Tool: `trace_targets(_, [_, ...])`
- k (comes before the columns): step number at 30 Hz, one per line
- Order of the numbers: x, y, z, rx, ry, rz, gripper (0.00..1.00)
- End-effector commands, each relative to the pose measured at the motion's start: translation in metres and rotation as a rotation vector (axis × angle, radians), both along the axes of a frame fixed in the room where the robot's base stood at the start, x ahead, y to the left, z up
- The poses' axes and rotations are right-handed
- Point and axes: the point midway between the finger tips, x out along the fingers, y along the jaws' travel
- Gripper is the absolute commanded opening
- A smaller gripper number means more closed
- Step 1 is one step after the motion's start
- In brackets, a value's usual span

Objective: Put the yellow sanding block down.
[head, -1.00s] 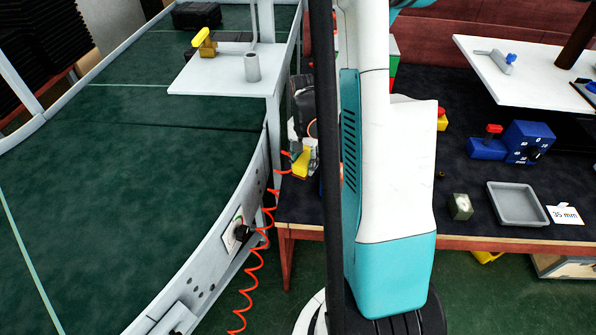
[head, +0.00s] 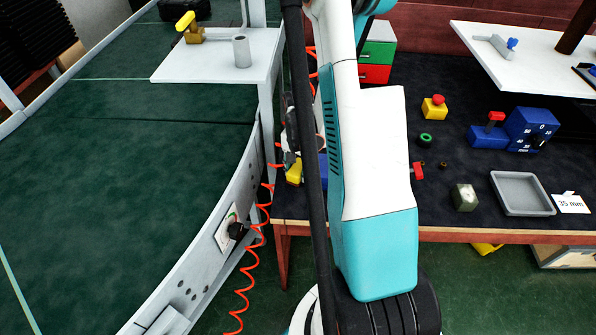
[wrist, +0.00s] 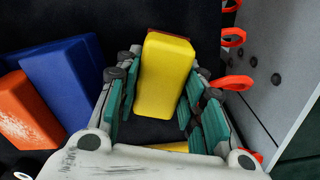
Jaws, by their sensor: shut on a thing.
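The yellow sanding block (wrist: 165,75) sits between the two fingers of my gripper (wrist: 161,98) in the wrist view. The gripper is shut on it, with teal pads on either side. In the head view the yellow block (head: 294,172) shows low beside the black post, over the left end of the dark bench. Most of my gripper is hidden there by the post and my arm. I cannot tell whether the block touches the surface below. A yellow sliver (wrist: 168,147) also shows near the gripper's palm.
Blue (wrist: 62,82) and orange (wrist: 24,110) blocks lie left of my gripper. A red coiled hose (head: 254,238) and the grey conveyor side (wrist: 275,75) are close on the right in the wrist view. A grey tray (head: 522,193) stands on the bench (head: 400,200).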

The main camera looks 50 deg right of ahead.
Motion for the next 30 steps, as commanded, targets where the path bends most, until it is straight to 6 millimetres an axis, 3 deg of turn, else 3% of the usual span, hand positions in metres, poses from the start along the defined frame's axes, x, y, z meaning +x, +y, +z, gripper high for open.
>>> trace_targets(10, [0.000,0.000,-0.003,0.000,0.000,0.000,0.01])
trace_targets(11, [0.000,0.000,-0.003,0.000,0.000,0.000,0.41])
trace_targets(13, [0.000,0.000,-0.002,0.000,0.000,0.000,0.56])
trace_targets(25, [0.000,0.000,0.000,0.000,0.000,0.000,0.56])
trace_targets(30, [0.000,0.000,0.022,0.000,0.000,0.000,0.56])
